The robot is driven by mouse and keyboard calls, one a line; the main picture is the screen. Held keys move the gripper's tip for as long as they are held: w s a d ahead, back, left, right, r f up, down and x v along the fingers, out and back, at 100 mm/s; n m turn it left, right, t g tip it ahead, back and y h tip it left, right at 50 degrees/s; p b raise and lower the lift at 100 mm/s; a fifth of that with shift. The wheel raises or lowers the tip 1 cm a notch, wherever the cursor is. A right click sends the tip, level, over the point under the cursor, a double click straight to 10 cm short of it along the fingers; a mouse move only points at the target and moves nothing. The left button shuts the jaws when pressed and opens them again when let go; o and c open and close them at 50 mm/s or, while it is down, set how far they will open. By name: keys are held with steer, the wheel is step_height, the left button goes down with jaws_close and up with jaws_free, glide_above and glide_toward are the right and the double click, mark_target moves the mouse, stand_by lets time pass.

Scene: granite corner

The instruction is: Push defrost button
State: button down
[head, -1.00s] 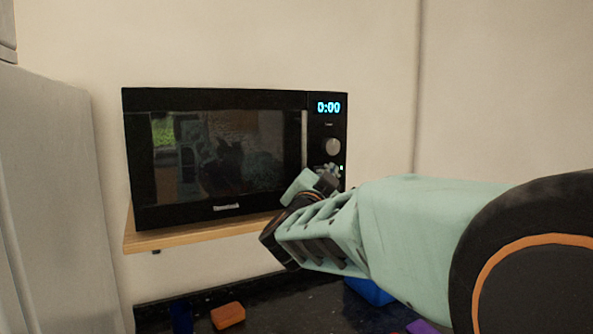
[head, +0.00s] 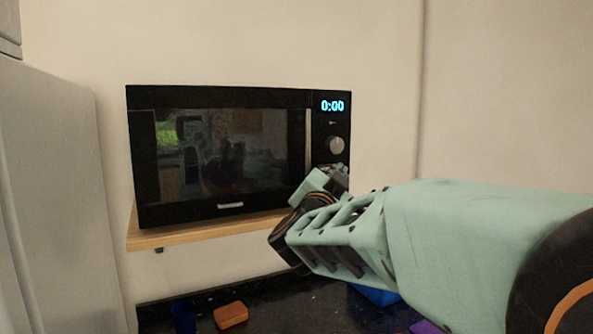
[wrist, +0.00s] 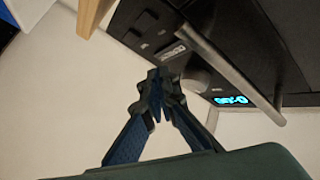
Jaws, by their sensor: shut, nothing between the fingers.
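The black microwave (head: 215,205) stands on a wooden shelf, its display (head: 332,106) reading 0:00. Its control panel (head: 321,152) is on the right, with a round silver knob (head: 335,145). My gripper (head: 340,172) is in front of the panel just below the knob and hides the lower buttons in the head view. In the wrist view my shut, empty gripper (wrist: 159,82) lies over the panel's edge beside the knob (wrist: 203,77). Small panel buttons (wrist: 147,20) show beyond the tips.
The wooden shelf (head: 150,240) juts out under the microwave. A grey cabinet or fridge (head: 55,190) stands at the left. On the dark counter below are an orange block (head: 231,315) and a blue item (head: 376,296). The wall right of the microwave is bare.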

steer(key=shift+s+d+r+b, duration=0.15)
steer(key=shift+s+d, duration=0.15)
steer(key=shift+s, duration=0.55)
steer(key=shift+s+d+f+b, duration=0.15)
steer(key=shift+s+d, duration=0.2)
steer(key=shift+s, duration=0.45)
steer(key=shift+s+d+r+b, duration=0.15)
steer(key=shift+s+d, duration=0.15)
steer(key=shift+s, duration=0.55)
steer(key=shift+w, duration=0.1)
